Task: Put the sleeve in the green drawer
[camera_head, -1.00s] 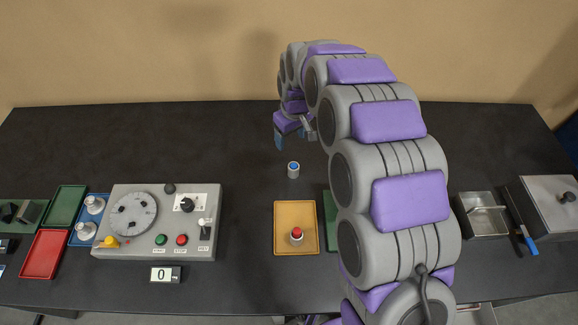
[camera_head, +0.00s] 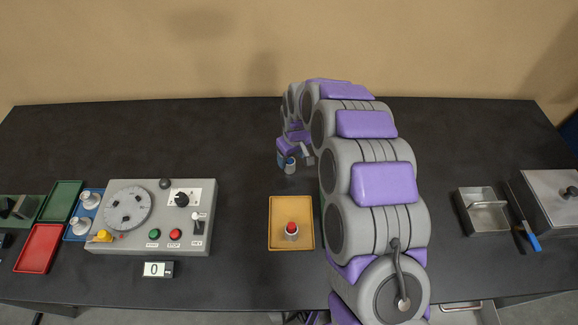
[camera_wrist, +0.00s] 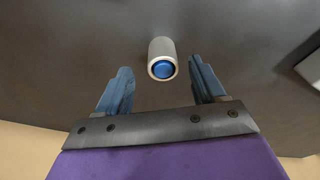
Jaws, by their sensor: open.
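A small grey cylinder with a blue inner end, which looks like the sleeve (camera_head: 290,166), stands on the dark table at mid-depth. In the wrist view the sleeve (camera_wrist: 162,57) is ahead of the fingers, roughly centred in the gap. My gripper (camera_head: 286,158) is close beside it in the head view, partly overlapping it. In the wrist view my gripper (camera_wrist: 160,68) is open with nothing clasped. No green drawer shows clearly; my arm hides part of the table.
A control box (camera_head: 150,240) with a dial stands left, beside green (camera_head: 62,200), red (camera_head: 39,249) and blue trays. A metal tray (camera_head: 485,218) and lidded box (camera_head: 560,205) are right. The back left table is clear.

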